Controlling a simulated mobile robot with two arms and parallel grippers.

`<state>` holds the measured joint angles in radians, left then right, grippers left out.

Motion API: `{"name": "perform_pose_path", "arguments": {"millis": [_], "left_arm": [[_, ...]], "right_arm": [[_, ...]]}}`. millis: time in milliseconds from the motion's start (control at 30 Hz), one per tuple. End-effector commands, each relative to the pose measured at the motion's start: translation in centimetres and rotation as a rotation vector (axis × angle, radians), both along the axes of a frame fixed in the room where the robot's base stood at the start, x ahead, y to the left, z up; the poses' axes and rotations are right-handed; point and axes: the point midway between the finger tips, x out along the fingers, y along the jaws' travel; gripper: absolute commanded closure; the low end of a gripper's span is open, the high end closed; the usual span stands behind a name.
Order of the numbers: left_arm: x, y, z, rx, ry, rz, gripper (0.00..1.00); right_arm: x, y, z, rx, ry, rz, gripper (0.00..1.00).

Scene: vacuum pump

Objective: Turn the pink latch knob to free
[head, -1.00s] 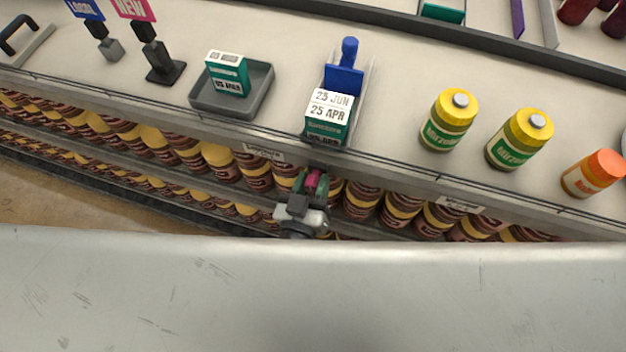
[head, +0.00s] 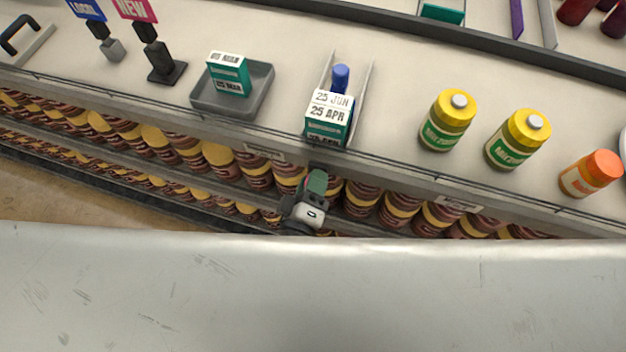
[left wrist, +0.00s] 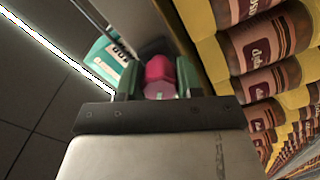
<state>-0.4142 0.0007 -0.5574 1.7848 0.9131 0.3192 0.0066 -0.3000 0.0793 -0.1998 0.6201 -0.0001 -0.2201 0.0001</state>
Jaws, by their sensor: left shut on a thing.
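The pink latch knob (left wrist: 158,72) shows between the green fingertips of my left gripper (left wrist: 157,80) in the left wrist view. The gripper is shut on it. In the head view my left gripper (head: 314,190) is at the front edge of the shelf, just below the dated teal box (head: 328,118), and the knob is hidden there. Behind that box stands the blue pusher (head: 340,77), of which only the rounded top shows, inside a clear-walled track. My right gripper is not in view.
A grey tray (head: 262,90) with a teal box (head: 228,74) stands left of the track. Two yellow-capped jars (head: 446,120) and an orange-capped jar (head: 590,174) stand to the right. Rows of brown jars (head: 361,199) fill the shelf below.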

Motion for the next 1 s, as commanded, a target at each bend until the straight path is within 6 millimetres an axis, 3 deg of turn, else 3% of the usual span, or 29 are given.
{"name": "perform_pose_path", "arguments": {"millis": [500, 1000], "left_arm": [[0.0, 0.0, -0.2, -0.434, 0.118, -0.001, 0.88], [0.0, 0.0, -0.2, -0.620, 0.168, 0.000, 0.88]], "right_arm": [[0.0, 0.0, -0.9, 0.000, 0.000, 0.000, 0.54], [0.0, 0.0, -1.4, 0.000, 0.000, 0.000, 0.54]]}}
